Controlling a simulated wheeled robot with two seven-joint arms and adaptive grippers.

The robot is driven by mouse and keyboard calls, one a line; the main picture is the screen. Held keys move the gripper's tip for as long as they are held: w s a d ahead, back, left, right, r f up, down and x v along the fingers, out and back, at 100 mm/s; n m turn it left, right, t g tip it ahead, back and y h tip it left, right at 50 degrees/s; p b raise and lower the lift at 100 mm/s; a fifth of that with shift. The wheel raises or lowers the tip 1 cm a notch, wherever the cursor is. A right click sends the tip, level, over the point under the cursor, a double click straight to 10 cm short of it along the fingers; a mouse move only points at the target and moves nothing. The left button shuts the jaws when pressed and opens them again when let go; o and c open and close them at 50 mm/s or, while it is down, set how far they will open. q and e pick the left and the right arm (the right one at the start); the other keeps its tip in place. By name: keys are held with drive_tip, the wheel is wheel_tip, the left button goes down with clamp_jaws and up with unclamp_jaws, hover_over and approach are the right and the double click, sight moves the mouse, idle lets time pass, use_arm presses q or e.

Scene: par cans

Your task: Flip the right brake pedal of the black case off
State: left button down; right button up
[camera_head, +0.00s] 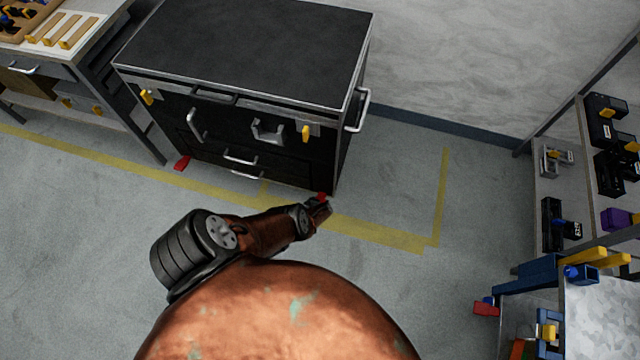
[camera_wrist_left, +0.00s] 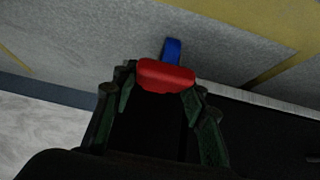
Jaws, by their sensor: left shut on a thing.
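The black case (camera_head: 250,50) stands against the wall in the head view, with handles and yellow latches on its front. Its right brake pedal (camera_head: 322,197) is red and sits low at the case's front right corner. My left gripper (camera_head: 324,208) is at this pedal and covers part of it. In the left wrist view the red pedal (camera_wrist_left: 165,75) lies between the fingertips of my left gripper (camera_wrist_left: 160,88), which is shut on it. A blue part (camera_wrist_left: 172,50) shows just beyond the pedal. Another red pedal (camera_head: 182,163) sticks out at the case's lower left. My right gripper is not in view.
A workbench (camera_head: 85,40) stands left of the case. A shelf (camera_head: 560,200) with black items and a blue cart (camera_head: 530,285) are at the right. Yellow lines mark the floor (camera_head: 385,190), which is clear right of the case.

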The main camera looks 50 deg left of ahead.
use_arm(q)
drive_tip(key=shift+d, duration=0.2)
idle(0.3)
drive_tip(key=c, duration=1.6)
unclamp_jaws()
drive_tip(key=o, duration=0.4)
drive_tip(key=shift+a, duration=0.1)
drive_tip(key=shift+o, duration=0.2)
